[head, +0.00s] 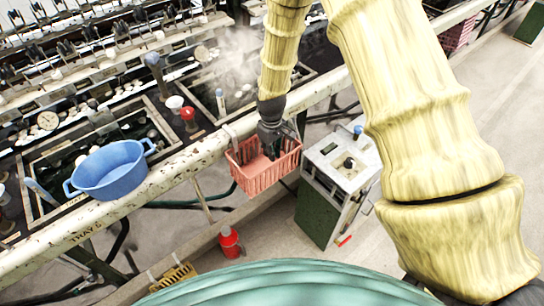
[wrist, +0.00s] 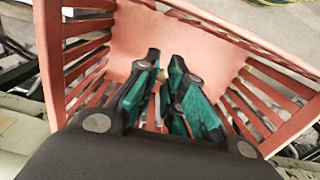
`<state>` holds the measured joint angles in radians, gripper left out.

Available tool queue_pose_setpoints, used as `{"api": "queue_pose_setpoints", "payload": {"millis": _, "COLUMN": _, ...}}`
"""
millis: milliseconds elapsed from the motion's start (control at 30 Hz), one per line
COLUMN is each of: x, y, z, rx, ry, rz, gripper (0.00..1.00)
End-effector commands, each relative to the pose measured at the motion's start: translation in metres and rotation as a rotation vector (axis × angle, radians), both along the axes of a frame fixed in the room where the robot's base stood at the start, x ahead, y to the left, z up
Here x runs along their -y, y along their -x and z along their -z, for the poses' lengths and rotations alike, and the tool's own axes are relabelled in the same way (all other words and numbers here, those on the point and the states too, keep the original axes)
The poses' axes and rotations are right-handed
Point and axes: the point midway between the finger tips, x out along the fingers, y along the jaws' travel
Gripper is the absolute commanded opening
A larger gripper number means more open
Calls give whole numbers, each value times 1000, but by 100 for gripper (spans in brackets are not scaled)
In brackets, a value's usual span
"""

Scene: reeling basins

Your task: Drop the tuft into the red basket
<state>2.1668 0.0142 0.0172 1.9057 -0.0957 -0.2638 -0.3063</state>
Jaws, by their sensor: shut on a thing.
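The red basket (head: 262,176) hangs at the rail in the head view, with slatted sides and an open top. It fills much of the wrist view (wrist: 134,40). My gripper (head: 271,150) points down into the basket's mouth, within its walls. In the wrist view my gripper's green-sided fingers (wrist: 165,66) are close together over the basket floor. A small tan bit, likely the tuft (wrist: 162,76), shows between the fingers. Most of it is hidden by them, and I cannot make it out in the head view.
A blue basin (head: 110,169) sits on the rail left of the basket. A white-topped green cabinet (head: 340,160) stands close on the right. A red container (head: 229,241) is below. Open floor lies to the right.

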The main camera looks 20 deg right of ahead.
Motion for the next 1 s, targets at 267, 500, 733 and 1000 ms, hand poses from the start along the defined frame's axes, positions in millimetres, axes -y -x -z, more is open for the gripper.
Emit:
{"api": "queue_pose_setpoints", "payload": {"millis": 267, "x": 0, "y": 1, "z": 30, "rx": -3, "ry": 0, "rz": 0, "gripper": 2}}
{"api": "queue_pose_setpoints", "payload": {"millis": 500, "x": 0, "y": 0, "z": 35, "rx": -1, "ry": 0, "rz": 0, "gripper": 2}}
{"api": "queue_pose_setpoints", "payload": {"millis": 733, "x": 0, "y": 0, "z": 39, "rx": 0, "ry": 0, "rz": 0, "gripper": 2}}
{"api": "queue_pose_setpoints", "payload": {"millis": 1000, "x": 0, "y": 0, "z": 45, "rx": 0, "ry": 0, "rz": 0, "gripper": 2}}
